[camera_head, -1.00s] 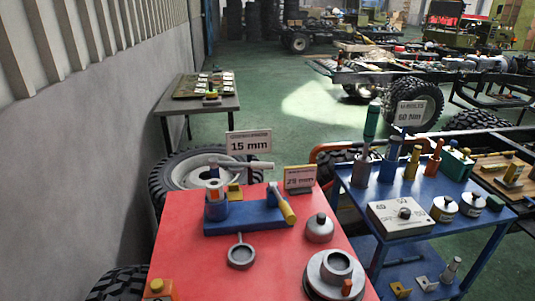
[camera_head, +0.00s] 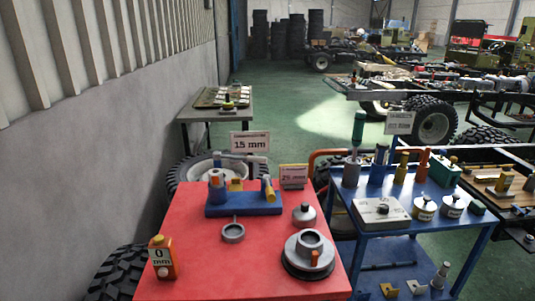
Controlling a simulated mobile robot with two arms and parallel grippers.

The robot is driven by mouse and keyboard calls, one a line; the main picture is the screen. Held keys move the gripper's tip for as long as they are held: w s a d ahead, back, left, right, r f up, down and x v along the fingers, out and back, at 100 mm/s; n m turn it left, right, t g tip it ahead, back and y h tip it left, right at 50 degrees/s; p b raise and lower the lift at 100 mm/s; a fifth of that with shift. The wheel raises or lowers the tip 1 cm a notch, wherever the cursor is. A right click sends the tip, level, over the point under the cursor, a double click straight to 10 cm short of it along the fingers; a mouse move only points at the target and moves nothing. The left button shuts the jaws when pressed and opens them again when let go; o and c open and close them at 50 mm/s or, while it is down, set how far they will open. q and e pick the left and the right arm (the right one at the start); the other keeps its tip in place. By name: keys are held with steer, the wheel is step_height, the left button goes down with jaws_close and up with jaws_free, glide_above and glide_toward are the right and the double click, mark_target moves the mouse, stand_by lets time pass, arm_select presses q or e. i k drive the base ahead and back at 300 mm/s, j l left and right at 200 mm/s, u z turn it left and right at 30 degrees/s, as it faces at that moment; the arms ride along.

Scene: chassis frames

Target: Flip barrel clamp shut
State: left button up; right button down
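A blue fixture block (camera_head: 243,203) sits towards the back of the red table. A blue upright cylinder with an orange and white top (camera_head: 217,190) stands at its left end. A yellow piece (camera_head: 236,185) is beside that cylinder. A lever with a yellow handle (camera_head: 269,190) is at the block's right end. I cannot tell which of these parts is the barrel clamp, or whether the clamp is open or shut. Neither of my grippers is in view.
A blue cart (camera_head: 369,244) stands right, a wall left.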

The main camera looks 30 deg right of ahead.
mark_target(242, 158)
steer(key=u, duration=2)
steer(key=k+l, duration=0.85)
steer(key=l, duration=0.3)
steer(key=k+l, duration=0.85)
steer(key=l, duration=0.25)
steer(key=k+l, duration=0.45)
steer(key=l, duration=0.15)
